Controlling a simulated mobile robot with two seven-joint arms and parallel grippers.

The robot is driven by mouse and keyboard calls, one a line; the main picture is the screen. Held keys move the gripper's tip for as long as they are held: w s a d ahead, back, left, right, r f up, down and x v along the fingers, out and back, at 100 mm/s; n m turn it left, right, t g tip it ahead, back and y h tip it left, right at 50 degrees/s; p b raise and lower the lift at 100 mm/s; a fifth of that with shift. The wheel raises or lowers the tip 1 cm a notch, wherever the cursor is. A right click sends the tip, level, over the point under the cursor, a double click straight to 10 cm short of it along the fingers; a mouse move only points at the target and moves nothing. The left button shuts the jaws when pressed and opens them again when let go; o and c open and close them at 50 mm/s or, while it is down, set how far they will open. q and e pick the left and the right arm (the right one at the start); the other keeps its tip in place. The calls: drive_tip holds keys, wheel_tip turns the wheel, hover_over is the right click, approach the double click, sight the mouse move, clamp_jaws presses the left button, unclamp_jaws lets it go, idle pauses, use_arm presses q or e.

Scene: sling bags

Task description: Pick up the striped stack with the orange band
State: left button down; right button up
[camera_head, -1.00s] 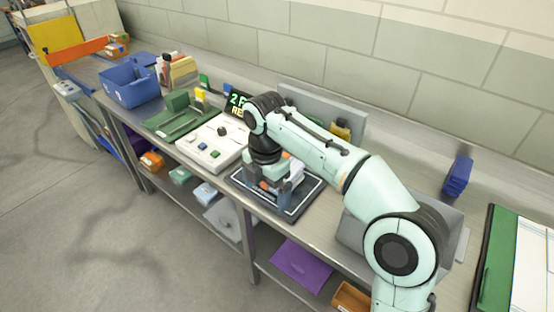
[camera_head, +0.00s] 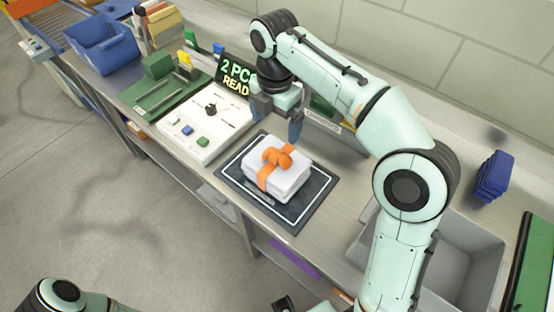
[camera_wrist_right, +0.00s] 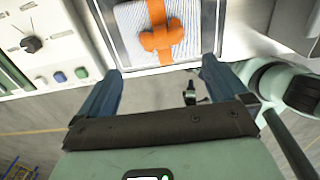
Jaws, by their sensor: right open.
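The striped stack (camera_head: 289,184) is white with faint grey stripes and lies on a black mat (camera_head: 232,169) with a white border. An orange band (camera_head: 277,157) with a bow wraps it. My right gripper (camera_head: 276,130) is open and empty, above and behind the stack towards the wall. In the right wrist view the stack (camera_wrist_right: 189,28) and its band (camera_wrist_right: 160,37) lie beyond the open right gripper (camera_wrist_right: 162,69), with nothing between its fingers. My left arm shows at the bottom left; a dark part at the bottom edge may be its gripper, but is cut off.
A white panel (camera_head: 180,145) with a dial and buttons lies left of the mat. A lit sign (camera_head: 236,76) stands behind it. A grey bin (camera_head: 462,235) is at the right, with blue items (camera_head: 494,176) behind. A blue bin (camera_head: 101,45) is far left.

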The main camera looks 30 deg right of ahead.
drive_tip(key=b, duration=0.2)
hover_over(277, 152)
drive_tip(key=f, duration=0.6)
drive_tip(key=shift+s+a, duration=0.15)
drive_tip(key=shift+a, duration=0.05)
drive_tip(key=shift+f, duration=0.6)
drive_tip(key=f, duration=0.4)
drive_tip(key=shift+d+f+b, duration=0.2)
drive_tip(key=shift+f+b, duration=0.05)
drive_tip(key=shift+b, duration=0.15)
drive_tip(key=c, duration=1.4)
use_arm(q)
drive_tip(key=f, duration=0.1)
drive_tip(key=s+f, duration=0.1)
drive_tip(key=f, duration=0.1)
drive_tip(key=shift+s+f, duration=0.25)
drive_tip(key=shift+s, duration=0.1)
use_arm(e)
drive_tip(key=shift+c, duration=1.4)
drive_tip(key=shift+w+r, duration=0.15)
drive_tip(key=shift+w, duration=0.05)
